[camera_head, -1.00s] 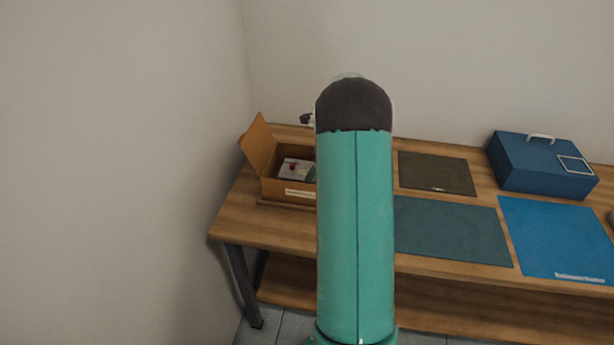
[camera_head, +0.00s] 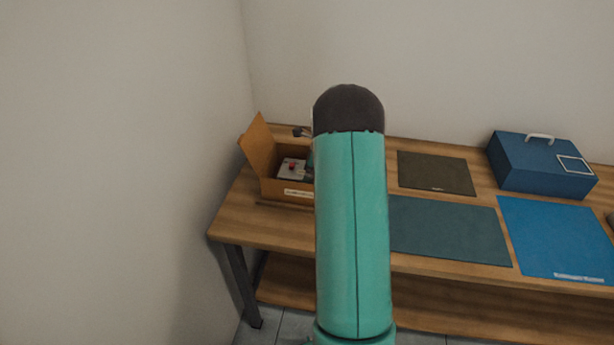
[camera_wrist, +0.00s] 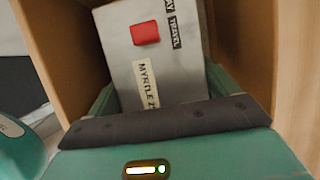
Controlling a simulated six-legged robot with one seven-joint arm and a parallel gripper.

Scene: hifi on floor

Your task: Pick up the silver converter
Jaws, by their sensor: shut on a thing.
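The silver converter (camera_wrist: 160,50) is a flat grey box with a red button and labels, one reading "MYRTLE". In the wrist view it stands between the green fingers of my gripper (camera_wrist: 163,90), which is shut on it. The brown cardboard box (camera_wrist: 53,35) surrounds it. In the head view the converter (camera_head: 289,168) shows inside the open cardboard box (camera_head: 290,192). My arm hides the box's right part and most of my gripper there. I cannot tell whether the converter touches the box floor.
The cardboard box stands at the left end of the wooden table (camera_head: 255,226), its flap (camera_head: 257,145) raised. To the right lie a dark mat (camera_head: 436,173), a teal mat (camera_head: 450,230) and a blue mat (camera_head: 555,238). A blue case (camera_head: 530,160) stands behind. A wall is close at left.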

